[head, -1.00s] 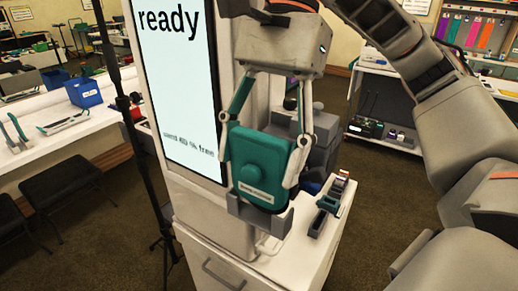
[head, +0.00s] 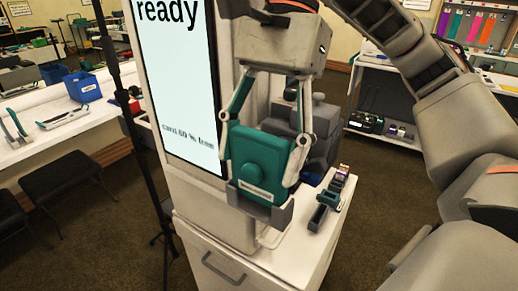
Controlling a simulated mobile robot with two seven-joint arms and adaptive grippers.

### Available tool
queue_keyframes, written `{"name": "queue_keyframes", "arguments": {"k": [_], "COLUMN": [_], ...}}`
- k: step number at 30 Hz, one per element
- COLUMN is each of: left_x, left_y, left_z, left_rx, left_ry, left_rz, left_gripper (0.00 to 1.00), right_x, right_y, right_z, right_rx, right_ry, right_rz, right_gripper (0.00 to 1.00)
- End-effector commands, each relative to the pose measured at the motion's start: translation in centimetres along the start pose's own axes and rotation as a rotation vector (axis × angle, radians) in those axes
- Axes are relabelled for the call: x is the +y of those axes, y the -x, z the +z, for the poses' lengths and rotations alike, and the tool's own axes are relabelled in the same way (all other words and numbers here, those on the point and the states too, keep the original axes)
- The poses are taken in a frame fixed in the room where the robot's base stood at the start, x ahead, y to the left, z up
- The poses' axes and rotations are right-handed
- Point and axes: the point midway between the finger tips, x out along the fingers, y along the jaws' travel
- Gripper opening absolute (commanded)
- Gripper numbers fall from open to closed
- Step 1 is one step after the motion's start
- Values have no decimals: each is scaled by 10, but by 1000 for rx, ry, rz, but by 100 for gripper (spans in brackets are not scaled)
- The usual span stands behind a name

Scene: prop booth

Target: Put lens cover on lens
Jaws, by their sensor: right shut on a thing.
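My right gripper (head: 260,160) points down in the middle of the head view, its two fingers on either side of a teal, rounded square block. I take this block to be the lens cover (head: 246,147); it has a round knob and a white label on its near face. The gripper is shut on it and holds it upright. A grey bracket-shaped part (head: 284,214) shows around the block's lower edge; I cannot tell whether they touch. I cannot pick out the lens. My left gripper is not in view.
A white cabinet (head: 255,268) stands below, with a tall screen (head: 183,90) at its left. Grey equipment (head: 323,125) is behind the gripper, and small items (head: 328,203) lie on the cabinet top at right. A dark stand pole (head: 128,110) rises left of the screen.

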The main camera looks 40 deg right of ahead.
Motion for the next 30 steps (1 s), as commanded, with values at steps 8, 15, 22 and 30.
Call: {"name": "queue_keyframes", "arguments": {"k": [8, 15, 22, 30], "left_x": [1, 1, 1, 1], "left_y": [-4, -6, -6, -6], "left_z": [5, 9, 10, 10], "left_rx": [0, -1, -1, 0], "left_ry": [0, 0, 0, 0], "left_rz": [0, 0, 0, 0], "left_gripper": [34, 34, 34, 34], "right_x": [0, 0, 0, 0], "right_y": [-9, -16, -18, -18], "right_z": [-4, -7, -7, -7], "right_rx": [0, 0, 0, 0], "right_ry": [0, 0, 0, 0], "right_rz": [0, 0, -1, 0], "right_gripper": [39, 39, 39, 73]}}
